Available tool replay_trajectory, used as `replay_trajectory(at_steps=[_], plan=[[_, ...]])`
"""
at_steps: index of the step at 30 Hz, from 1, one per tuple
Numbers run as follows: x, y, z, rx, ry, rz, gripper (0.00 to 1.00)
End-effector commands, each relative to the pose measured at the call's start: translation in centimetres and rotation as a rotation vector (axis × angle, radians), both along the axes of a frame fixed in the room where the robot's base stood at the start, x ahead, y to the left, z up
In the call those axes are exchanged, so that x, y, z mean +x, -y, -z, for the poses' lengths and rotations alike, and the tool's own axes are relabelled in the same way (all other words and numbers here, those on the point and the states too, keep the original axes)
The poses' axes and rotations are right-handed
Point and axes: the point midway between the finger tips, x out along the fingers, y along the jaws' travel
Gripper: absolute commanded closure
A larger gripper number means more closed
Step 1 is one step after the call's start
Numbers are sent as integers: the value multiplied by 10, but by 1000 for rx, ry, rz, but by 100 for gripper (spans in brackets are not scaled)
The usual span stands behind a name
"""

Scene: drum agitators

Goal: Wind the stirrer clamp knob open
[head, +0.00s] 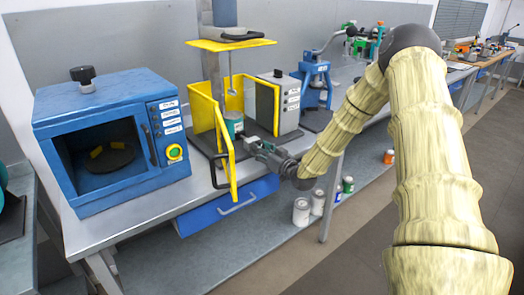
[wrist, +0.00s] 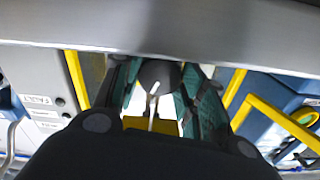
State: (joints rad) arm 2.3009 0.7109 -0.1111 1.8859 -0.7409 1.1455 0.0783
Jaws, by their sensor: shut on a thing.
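The stirrer stands mid-bench in the head view, with a grey column, yellow guard panels (head: 222,150) and a thin shaft (head: 231,84) hanging from above. My gripper (head: 252,142) reaches in from the right, low in front of the can. In the wrist view my gripper (wrist: 158,88) has its dark fingers on either side of a dark round knob (wrist: 158,72) and is shut on it. In the head view the knob is hidden by the gripper.
A blue oven-like machine (head: 110,140) stands left of the stirrer. A grey control box (head: 285,105) and a blue press (head: 316,82) stand to its right. A yellow guard door with a black handle (head: 221,172) sticks out near my gripper. Cans (head: 301,211) stand below.

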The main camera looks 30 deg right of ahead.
Motion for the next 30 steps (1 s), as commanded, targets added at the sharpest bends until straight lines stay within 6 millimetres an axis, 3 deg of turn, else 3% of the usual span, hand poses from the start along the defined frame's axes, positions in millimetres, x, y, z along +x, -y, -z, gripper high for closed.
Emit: replay_trajectory(at_steps=[8, 30], plan=[[0, 1, 1, -50, 4, 1, 83], [0, 0, 1, -492, 40, 1, 83]])
